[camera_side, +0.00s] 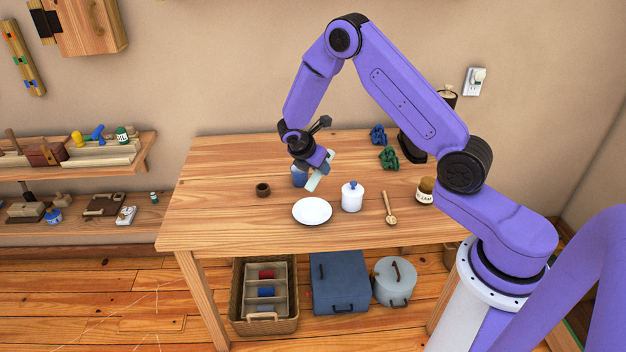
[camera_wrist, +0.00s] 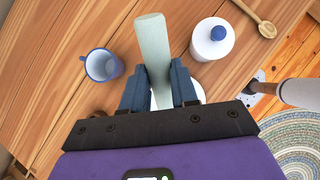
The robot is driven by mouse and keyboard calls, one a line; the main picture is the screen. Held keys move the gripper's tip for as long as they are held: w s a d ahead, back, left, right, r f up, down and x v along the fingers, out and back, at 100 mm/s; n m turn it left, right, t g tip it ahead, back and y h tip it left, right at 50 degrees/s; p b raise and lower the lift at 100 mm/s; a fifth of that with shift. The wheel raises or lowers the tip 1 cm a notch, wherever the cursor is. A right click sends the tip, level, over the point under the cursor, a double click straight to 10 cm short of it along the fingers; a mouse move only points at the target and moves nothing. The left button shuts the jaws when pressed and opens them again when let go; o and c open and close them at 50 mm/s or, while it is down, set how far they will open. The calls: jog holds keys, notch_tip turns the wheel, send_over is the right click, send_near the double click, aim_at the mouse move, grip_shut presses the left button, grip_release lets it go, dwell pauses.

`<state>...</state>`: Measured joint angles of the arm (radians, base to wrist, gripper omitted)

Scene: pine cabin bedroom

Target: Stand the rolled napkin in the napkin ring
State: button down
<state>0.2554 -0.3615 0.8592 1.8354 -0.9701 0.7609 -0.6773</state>
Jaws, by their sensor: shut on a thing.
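The rolled napkin (camera_side: 314,183) is a pale green roll, held tilted above the table near the blue mug and the plate. In the wrist view the napkin (camera_wrist: 153,42) sticks out beyond my fingers. My gripper (camera_side: 318,169) is shut on it; in the wrist view the gripper's two blue fingers (camera_wrist: 159,78) press on its sides. The napkin ring (camera_side: 263,189) looks like a small dark brown ring standing on the table, left of my gripper and apart from it.
A wooden spoon (camera_side: 389,208) and a jam jar (camera_side: 426,191) are further right. The table's left side (camera_side: 210,200) is clear.

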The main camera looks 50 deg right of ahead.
jog(key=w+a+r+n+t, duration=0.1)
jog(key=w+r+n+t, duration=0.2)
jog(key=w+n+t, duration=1)
jog(key=w+a+n+t+y, duration=0.2)
jog(key=a+n+t+y, duration=0.25)
jog(key=a, duration=0.25)
jog(key=shift+m+y, duration=0.45)
jog(key=shift+s+d+f, duration=0.1)
jog(key=shift+f, duration=2.25)
jog(key=shift+s+d+f, duration=0.1)
jog(key=shift+f, duration=2.2)
jog(key=c, duration=0.8)
grip_release()
